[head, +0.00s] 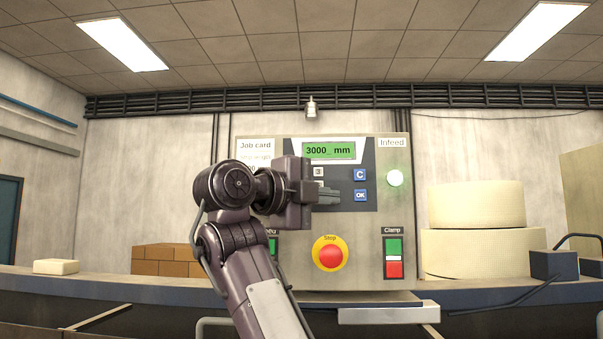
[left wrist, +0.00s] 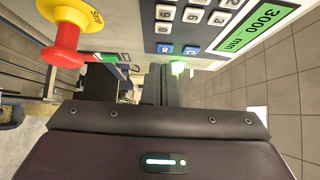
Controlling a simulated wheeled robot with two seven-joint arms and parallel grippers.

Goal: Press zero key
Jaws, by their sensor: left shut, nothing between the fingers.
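The control panel (head: 355,250) stands upright ahead of me. Its green display (head: 329,150) reads "3000_ mm" and also shows in the left wrist view (left wrist: 257,27). My left gripper (head: 337,194) is in front of the keypad and covers most of it in the head view; only the key marked 3 (head: 318,172) shows clear of it. The gripper is shut and empty. In the left wrist view its fingers (left wrist: 160,84) point at the panel near the blue keys (left wrist: 190,50). Several grey number keys (left wrist: 193,15) show there. My right gripper is out of view.
Blue C (head: 360,174) and OK (head: 360,195) keys sit right of the fingertips. Below are a red stop button (head: 330,256) and the clamp switch (head: 393,257). Large cream rolls (head: 475,205) stand at right. Brown boxes (head: 165,260) are at left.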

